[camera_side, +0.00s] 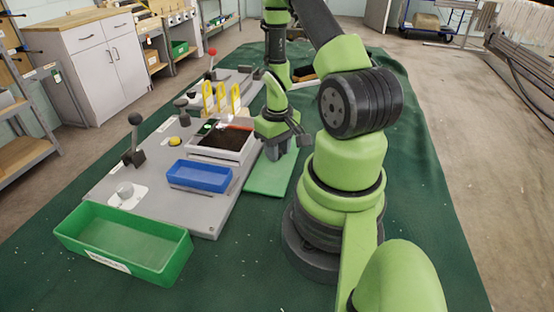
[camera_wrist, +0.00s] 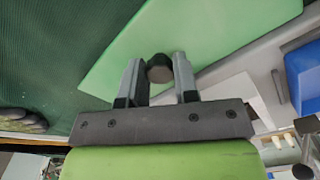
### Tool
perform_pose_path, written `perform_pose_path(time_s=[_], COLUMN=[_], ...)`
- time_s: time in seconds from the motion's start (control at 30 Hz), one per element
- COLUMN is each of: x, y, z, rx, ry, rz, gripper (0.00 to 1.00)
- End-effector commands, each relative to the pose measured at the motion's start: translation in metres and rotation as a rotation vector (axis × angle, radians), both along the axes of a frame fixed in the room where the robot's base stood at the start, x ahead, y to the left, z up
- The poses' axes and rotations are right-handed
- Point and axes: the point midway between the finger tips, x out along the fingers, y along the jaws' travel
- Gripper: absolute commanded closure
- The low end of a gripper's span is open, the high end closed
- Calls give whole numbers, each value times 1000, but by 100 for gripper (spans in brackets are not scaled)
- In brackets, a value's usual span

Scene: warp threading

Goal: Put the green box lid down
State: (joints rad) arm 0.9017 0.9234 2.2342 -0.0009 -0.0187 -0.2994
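The green box lid (camera_side: 268,178) is a flat light green plate with a dark round knob. In the side view it is beside the right edge of the grey board, over the dark green cloth; I cannot tell whether it rests on the cloth or hangs just above it. My gripper (camera_side: 278,152) points down at the lid. In the wrist view the lid (camera_wrist: 215,35) lies beyond the fingers, and its knob sits between the two fingertips of my gripper (camera_wrist: 158,72), with no clear gap on either side. The green box (camera_side: 125,240) stands open and empty at front left.
The grey board (camera_side: 205,215) carries a blue tray (camera_side: 200,176), a white-framed tray of dark material (camera_side: 222,141), yellow upright pieces (camera_side: 221,97) and a black-knobbed lever (camera_side: 134,138). The blue tray also shows in the wrist view (camera_wrist: 303,75). The cloth in front of the lid is clear.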

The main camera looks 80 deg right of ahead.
Motion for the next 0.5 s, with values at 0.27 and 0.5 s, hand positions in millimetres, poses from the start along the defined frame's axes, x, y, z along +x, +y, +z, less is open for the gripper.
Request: perform_pose_path(time_s=[0.27,0.5], x=[0,0], y=[0,-1], z=[0,13], rx=[0,-3], ry=[0,-2], rz=[0,-1], gripper=[100,100])
